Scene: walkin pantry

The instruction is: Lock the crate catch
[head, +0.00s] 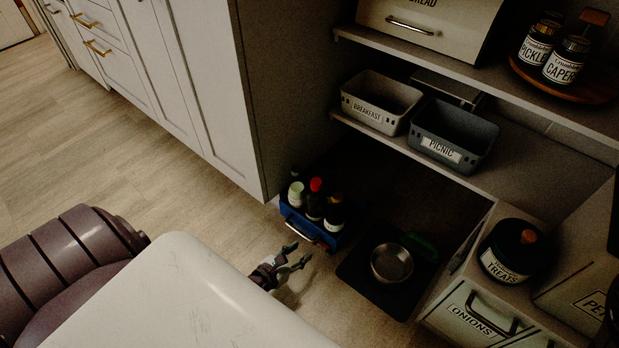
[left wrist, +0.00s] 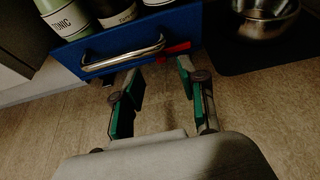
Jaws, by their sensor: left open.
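The blue crate (head: 296,222) stands low at the floor by the cabinet end, with several bottles in it. Its front shows close in the left wrist view (left wrist: 120,46), with a metal bar handle (left wrist: 124,55). A red catch (left wrist: 178,48) sits on the front at the right end of the handle. It lies roughly level. My left gripper (head: 300,255) is open and empty in front of the crate. In the left wrist view its fingers (left wrist: 160,78) point at the front, just below the handle's right end and the catch, apparently without touching. My right gripper is not in view.
A steel bowl (head: 391,263) stands on a dark mat (head: 360,281) right of the crate. Shelves above hold a breakfast bin (head: 371,113) and a picnic bin (head: 447,153). A white cabinet (head: 205,80) stands left. The wooden floor (head: 130,150) is clear.

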